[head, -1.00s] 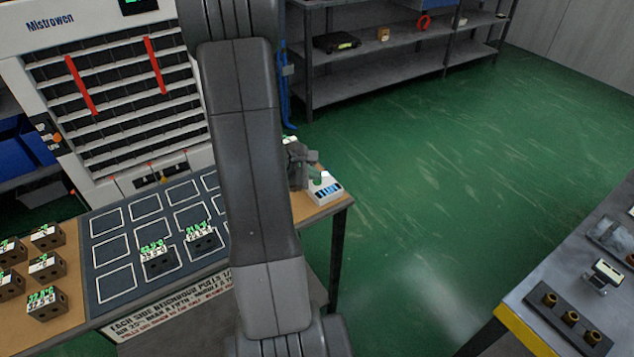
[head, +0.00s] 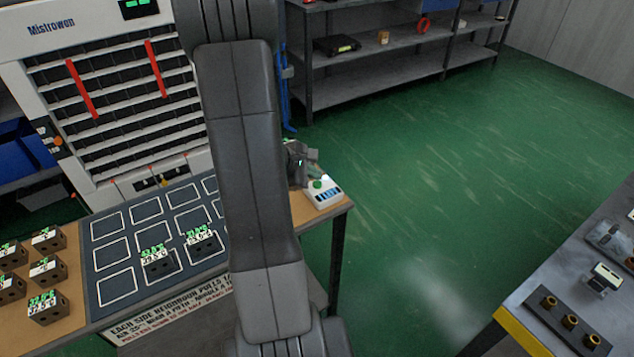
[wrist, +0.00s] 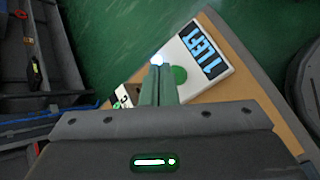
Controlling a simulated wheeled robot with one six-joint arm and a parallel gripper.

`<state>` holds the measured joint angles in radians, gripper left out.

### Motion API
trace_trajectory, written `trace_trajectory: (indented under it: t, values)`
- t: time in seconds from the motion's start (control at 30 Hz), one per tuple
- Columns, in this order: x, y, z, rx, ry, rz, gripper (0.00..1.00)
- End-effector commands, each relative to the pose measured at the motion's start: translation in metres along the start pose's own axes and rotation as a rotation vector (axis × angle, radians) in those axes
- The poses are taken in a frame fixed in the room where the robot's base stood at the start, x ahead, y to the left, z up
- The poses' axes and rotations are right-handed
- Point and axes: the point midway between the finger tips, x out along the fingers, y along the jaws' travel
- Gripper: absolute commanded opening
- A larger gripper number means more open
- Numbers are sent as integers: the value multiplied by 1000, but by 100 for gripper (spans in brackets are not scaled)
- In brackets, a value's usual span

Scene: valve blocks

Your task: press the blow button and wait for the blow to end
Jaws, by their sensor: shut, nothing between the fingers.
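A white button box (head: 324,194) with a round green button (head: 318,183) and a blue-lettered label stands on the table's right corner. My gripper (head: 312,170) is just behind the button in the head view, its fingers partly hidden by my arm. In the wrist view, the shut, empty fingertips (wrist: 160,70) are right beside the green button (wrist: 179,75), overlapping its left edge. I cannot tell whether they touch it. A small bluish-white light shows at the tips. The large white Mistrowen machine (head: 90,25) has slatted openings, two slanting red strips and a green display.
Two dark valve blocks with green readouts (head: 158,264) sit on the marked dark mat (head: 117,288). Several more blocks (head: 47,309) stand at the left. A grey bench (head: 520,295) is at the right, shelves (head: 385,65) at the back. Green floor between is clear.

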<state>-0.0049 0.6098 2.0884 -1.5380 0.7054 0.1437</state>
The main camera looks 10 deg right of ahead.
Motion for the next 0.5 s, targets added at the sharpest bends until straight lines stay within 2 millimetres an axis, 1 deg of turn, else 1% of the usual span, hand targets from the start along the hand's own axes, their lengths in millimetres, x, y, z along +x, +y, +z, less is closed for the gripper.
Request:
trace_trajectory:
  t: [0.03,0.1,0.4,0.5]
  values:
    - [-7,5,4,2,0,2,0]
    - [-12,9,8,3,1,1,0]
    - [-32,24,23,2,1,1,0]
    - [-36,26,26,2,0,0,0]
